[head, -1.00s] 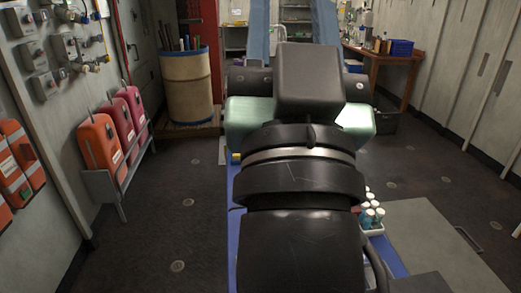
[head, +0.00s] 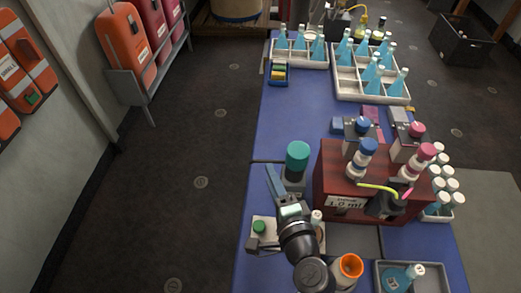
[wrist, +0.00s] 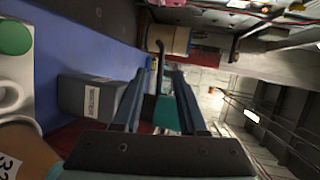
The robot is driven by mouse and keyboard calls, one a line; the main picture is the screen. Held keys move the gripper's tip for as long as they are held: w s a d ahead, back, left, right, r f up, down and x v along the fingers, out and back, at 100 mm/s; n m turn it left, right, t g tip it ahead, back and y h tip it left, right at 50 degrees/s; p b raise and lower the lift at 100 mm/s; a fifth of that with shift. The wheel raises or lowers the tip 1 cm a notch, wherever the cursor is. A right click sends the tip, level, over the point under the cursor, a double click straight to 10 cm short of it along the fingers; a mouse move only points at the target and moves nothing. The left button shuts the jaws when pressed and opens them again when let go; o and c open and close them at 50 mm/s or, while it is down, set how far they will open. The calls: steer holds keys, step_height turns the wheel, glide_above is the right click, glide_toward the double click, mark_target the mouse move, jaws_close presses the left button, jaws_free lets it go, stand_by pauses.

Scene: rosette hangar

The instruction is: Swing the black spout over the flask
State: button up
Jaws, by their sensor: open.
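A red dispenser box (head: 335,190) labelled "1.0 ml" stands on the blue bench. A flask with blue liquid (head: 396,279) stands in a grey tray at the bottom right, in front of the spout.
The teal-topped grey device (head: 297,157) stands close behind my gripper. A white plate with a green knob (head: 260,227) is beneath it. An orange cup (head: 350,267) stands left of the tray. White-capped vials (head: 444,184) are right of the box.

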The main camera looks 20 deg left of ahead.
steer(key=x, duration=0.9)
steer(key=shift+w, duration=0.3)
steer(key=shift+a, duration=0.1)
jaws_close()
stand_by(0.9)
